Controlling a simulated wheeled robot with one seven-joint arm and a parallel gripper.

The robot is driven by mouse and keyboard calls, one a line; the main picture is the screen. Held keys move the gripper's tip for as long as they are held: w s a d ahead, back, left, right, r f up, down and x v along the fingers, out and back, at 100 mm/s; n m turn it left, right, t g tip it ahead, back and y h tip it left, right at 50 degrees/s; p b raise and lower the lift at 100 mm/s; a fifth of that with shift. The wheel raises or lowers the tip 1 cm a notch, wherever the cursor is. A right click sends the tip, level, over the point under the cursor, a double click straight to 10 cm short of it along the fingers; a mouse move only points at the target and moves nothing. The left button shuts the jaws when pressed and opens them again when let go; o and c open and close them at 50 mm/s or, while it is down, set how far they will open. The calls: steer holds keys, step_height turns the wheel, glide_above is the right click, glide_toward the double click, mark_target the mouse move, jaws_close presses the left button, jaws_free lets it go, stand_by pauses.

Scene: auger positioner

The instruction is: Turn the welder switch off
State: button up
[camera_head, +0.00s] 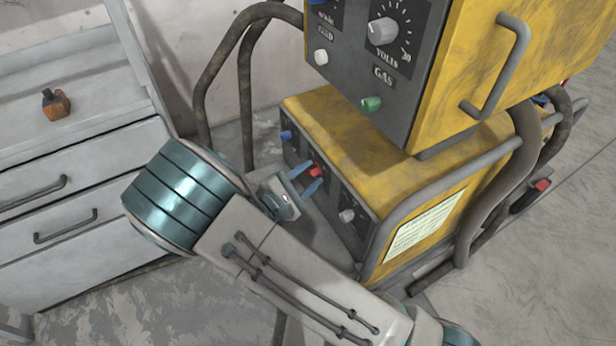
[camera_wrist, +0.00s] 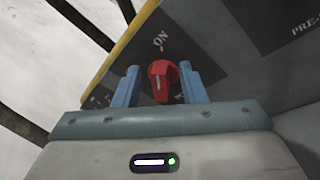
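The welder (camera_head: 345,135) is a yellow machine with a dark front panel. Its switch is a red knob (camera_wrist: 163,82) on the lower panel, also in the head view (camera_head: 316,171). The word ON is printed just above the knob in the wrist view, and a pale line on the knob points roughly toward it. My gripper (camera_wrist: 160,88) has its two blue fingers on either side of the knob. A gap shows on the left of the knob; the right finger is very close, and I cannot tell whether it touches. Other lettering is partly hidden by the fingers.
A blue knob (camera_head: 286,135) and a white knob (camera_head: 347,215) flank the switch. The upper yellow unit (camera_head: 470,60) overhangs above, with a green knob (camera_head: 371,103). Bent metal tubes (camera_head: 246,95) rise at the left. A grey drawer cabinet (camera_head: 80,170) stands further left.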

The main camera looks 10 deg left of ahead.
jaws_close()
